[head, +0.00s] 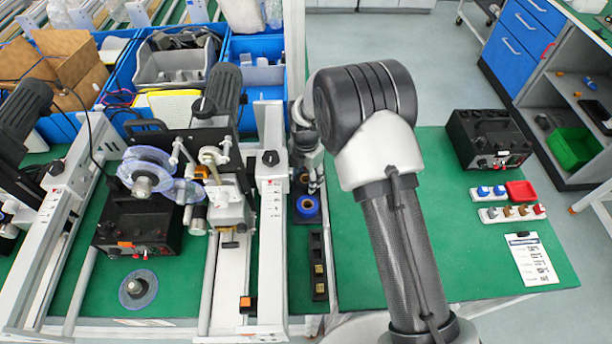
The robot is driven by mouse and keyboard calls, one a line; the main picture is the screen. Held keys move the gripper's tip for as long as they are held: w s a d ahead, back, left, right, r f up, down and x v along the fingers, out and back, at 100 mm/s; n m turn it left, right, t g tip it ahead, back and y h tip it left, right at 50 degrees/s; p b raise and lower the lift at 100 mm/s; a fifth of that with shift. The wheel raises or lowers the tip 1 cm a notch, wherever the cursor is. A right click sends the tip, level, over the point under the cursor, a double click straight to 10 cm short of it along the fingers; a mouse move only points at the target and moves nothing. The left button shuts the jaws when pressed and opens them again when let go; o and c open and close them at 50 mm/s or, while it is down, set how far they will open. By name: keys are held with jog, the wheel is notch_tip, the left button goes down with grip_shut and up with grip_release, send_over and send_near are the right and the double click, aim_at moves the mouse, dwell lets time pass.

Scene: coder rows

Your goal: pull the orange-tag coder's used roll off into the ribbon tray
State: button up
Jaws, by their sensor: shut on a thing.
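The orange tag (125,244) is on the front of a black coder box (155,226) at the left. Above that box are a translucent bluish reel (146,174) and a pale spool (210,156). A small blue roll (306,208) with a brownish core is right of the white rail frame, against a dark patch. My gripper (311,184) is at its far side, partly hidden by my arm. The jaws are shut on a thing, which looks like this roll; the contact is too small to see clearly. I cannot tell which object is the ribbon tray.
White rails (270,220) stand close to the left of my gripper. A narrow black holder (318,265) lies in front of the roll.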

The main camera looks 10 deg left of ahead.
jog(key=shift+f, duration=0.15)
jog(key=o, duration=1.1)
notch_tip(320, 180, up, 12)
jog(key=s+d+r+m+t, duration=0.1)
jog(key=s+d+r+m, duration=0.2)
jog(key=d+r+m, duration=0.75)
jog(key=s+d+r+m+t, duration=0.1)
jog(key=s+d+r+m, duration=0.45)
jog(key=s+r, duration=0.3)
jog(key=s+d+m+t, duration=0.1)
jog(key=s+d+m, duration=0.2)
jog(key=s+m, duration=0.1)
jog(key=s+d+r+m, duration=0.1)
jog(key=s+d+m, duration=0.2)
jog(key=s+m, duration=0.2)
jog(key=s+d+r+m+t, duration=0.1)
jog(key=s+d+m, duration=0.2)
jog(key=s+m, duration=0.2)
jog(key=shift+s+d+t, duration=0.15)
jog(key=shift+s+t, duration=0.15)
jog(key=shift+s, duration=1.1)
